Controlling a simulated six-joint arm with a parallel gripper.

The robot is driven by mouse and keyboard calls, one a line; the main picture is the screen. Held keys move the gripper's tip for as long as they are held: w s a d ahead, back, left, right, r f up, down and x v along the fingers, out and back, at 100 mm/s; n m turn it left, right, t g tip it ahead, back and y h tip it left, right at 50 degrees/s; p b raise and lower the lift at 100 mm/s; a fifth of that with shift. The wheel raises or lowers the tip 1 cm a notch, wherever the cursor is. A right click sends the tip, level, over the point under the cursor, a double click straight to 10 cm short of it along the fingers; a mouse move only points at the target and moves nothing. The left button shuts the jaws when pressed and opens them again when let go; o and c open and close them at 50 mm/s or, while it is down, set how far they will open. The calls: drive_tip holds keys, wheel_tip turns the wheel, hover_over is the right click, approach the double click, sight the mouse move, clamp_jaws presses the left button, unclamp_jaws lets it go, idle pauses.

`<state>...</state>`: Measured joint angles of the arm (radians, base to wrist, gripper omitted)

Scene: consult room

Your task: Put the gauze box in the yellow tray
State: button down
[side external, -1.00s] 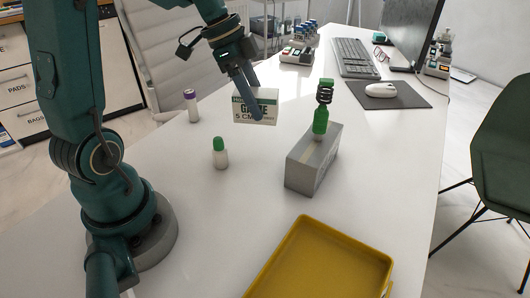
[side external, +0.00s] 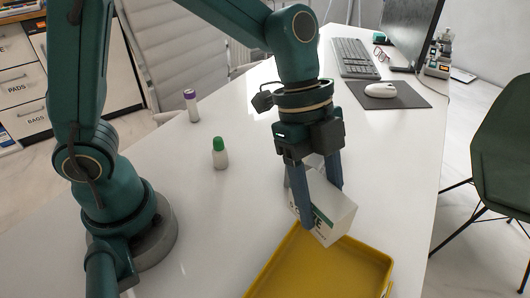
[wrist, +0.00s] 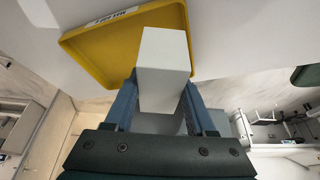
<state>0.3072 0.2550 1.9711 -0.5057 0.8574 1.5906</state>
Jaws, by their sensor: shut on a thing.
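The gauze box (side external: 334,211) is white with dark lettering. My gripper (side external: 323,207) is shut on it and holds it tilted, over or close to the far edge of the yellow tray (side external: 318,277) in the side view. In the wrist view the white box (wrist: 163,68) sits between the two blue fingers of my gripper (wrist: 160,104). The yellow tray (wrist: 100,58) lies beyond it, with a white label on its rim. No other thing shows in the visible part of the tray. The exact height of the box above the tray is hard to tell.
A green-capped bottle (side external: 220,153) and a purple-capped tube (side external: 191,105) stand on the white table, left of my gripper. A keyboard (side external: 354,58), a mouse (side external: 380,90) on a dark mat and a monitor (side external: 411,32) are at the back. My arm hides the grey block's place.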

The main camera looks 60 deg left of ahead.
drive_tip(key=d+f, duration=0.1)
drive_tip(key=d, duration=0.1)
drive_tip(key=s+d+f, duration=0.1)
drive_tip(key=d+f, duration=0.1)
drive_tip(key=s+d+f, duration=0.1)
drive_tip(key=d, duration=0.1)
drive_tip(key=shift+s+d+f, duration=0.15)
drive_tip(key=shift+s+d, duration=0.1)
drive_tip(key=shift+d, duration=0.1)
drive_tip(key=shift+d+f, duration=0.15)
drive_tip(key=shift+f, duration=1.9)
drive_tip(key=shift+f, duration=0.2)
drive_tip(key=shift+c, duration=1.1)
unclamp_jaws()
